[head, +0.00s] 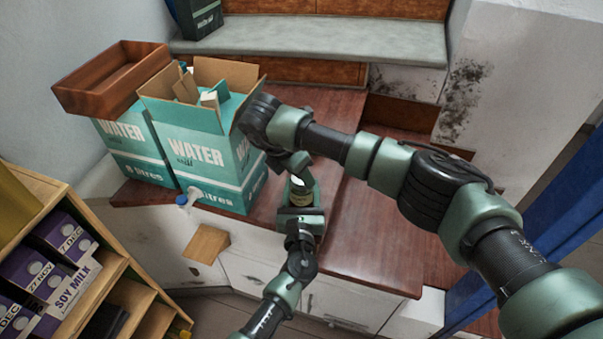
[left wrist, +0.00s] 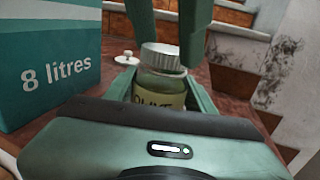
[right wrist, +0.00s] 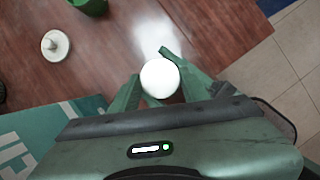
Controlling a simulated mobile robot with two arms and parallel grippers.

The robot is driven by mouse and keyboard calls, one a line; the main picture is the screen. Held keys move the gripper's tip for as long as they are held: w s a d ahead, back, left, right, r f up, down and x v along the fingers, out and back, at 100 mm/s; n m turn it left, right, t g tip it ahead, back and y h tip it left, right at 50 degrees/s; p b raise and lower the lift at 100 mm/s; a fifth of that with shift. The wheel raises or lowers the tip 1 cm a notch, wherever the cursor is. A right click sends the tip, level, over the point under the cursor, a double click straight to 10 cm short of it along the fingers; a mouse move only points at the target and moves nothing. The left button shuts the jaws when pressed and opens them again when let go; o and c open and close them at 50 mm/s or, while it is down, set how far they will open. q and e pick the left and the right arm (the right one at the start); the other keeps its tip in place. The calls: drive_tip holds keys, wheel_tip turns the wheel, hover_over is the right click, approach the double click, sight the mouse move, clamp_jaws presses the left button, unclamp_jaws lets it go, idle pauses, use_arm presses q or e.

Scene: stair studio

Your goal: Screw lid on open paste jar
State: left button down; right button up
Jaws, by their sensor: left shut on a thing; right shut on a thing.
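The paste jar (head: 300,200) is a small glass jar with a yellowish label, upright over the wooden top. My left gripper (head: 301,212) is shut around its body; the left wrist view shows the jar (left wrist: 160,90) between the fingers. A metal lid (left wrist: 162,56) sits level at the jar's mouth, with no clear gap; whether its thread has caught cannot be told. My right gripper (right wrist: 160,82) is shut on the lid from above. In the right wrist view the pale lid top (right wrist: 160,77) hides the jar beneath.
A white knobbed disc (right wrist: 55,45) and a green object (right wrist: 90,5) are on the wooden top. The wooden top (head: 375,235) is clear at right. A shelf (head: 90,275) holds soy milk cartons.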

drive_tip(key=shift+w+m+h, duration=0.1)
drive_tip(key=shift+m+h, duration=0.2)
drive_tip(key=shift+m, duration=0.5)
drive_tip(key=o, duration=1.3)
drive_tip(key=shift+r, duration=2.3)
drive_tip(key=shift+d+n, duration=0.1)
drive_tip(key=shift+n, duration=0.2)
drive_tip(key=shift+c, duration=0.5)
